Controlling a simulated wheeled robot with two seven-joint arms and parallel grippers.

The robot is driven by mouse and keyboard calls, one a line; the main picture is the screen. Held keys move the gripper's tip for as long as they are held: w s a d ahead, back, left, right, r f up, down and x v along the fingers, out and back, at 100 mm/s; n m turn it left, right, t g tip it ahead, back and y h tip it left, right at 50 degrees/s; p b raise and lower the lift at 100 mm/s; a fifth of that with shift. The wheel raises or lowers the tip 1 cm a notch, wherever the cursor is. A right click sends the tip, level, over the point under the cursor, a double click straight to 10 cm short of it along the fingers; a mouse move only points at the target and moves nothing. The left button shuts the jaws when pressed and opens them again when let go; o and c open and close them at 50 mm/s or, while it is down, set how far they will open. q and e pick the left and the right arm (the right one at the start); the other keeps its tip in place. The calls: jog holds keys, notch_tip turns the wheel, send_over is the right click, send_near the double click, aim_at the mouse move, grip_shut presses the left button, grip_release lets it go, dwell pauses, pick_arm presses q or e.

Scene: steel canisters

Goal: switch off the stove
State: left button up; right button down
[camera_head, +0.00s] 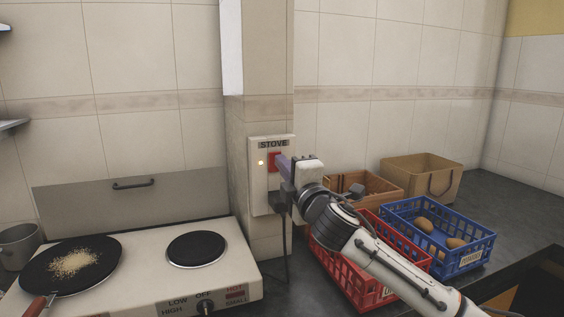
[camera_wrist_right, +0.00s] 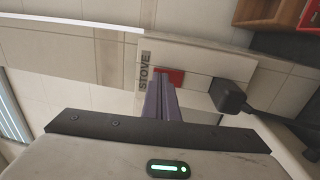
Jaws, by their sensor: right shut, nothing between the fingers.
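A wall plate labelled STOVE (camera_head: 259,182) is fixed to the tiled pillar, with a lit yellowish lamp and a red switch (camera_head: 274,162). The plate and the red switch (camera_wrist_right: 170,76) also show in the right wrist view. My right gripper (camera_head: 281,162) is shut and empty, its fingertips at the red switch; I cannot tell whether they touch it. The fingers (camera_wrist_right: 161,98) hide part of the switch. The stove (camera_head: 215,262) stands at the left with two dark hotplates and a front knob (camera_head: 205,306). My left gripper is not in view.
A black pan (camera_head: 100,262) with crumbs sits on the left hotplate. A black plug (camera_head: 278,201) with a cord hangs from the plate. A red crate (camera_head: 352,285), a blue crate (camera_head: 462,262), a wooden crate (camera_head: 340,180) and a cardboard box (camera_head: 425,178) crowd the right counter.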

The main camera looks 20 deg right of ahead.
jog(key=shift+w+r, duration=0.1)
jog(key=shift+w, duration=0.45)
jog(key=shift+w+r+p, duration=0.15)
jog(key=shift+p, duration=0.15)
jog(key=shift+s+a, duration=0.1)
jog(key=shift+s, duration=0.2)
jog(key=s+r+p, duration=0.1)
jog(key=s, duration=1.2)
jog(key=shift+s+d+r, duration=0.2)
jog(key=shift+d+r, duration=0.1)
jog(key=shift+d, duration=0.05)
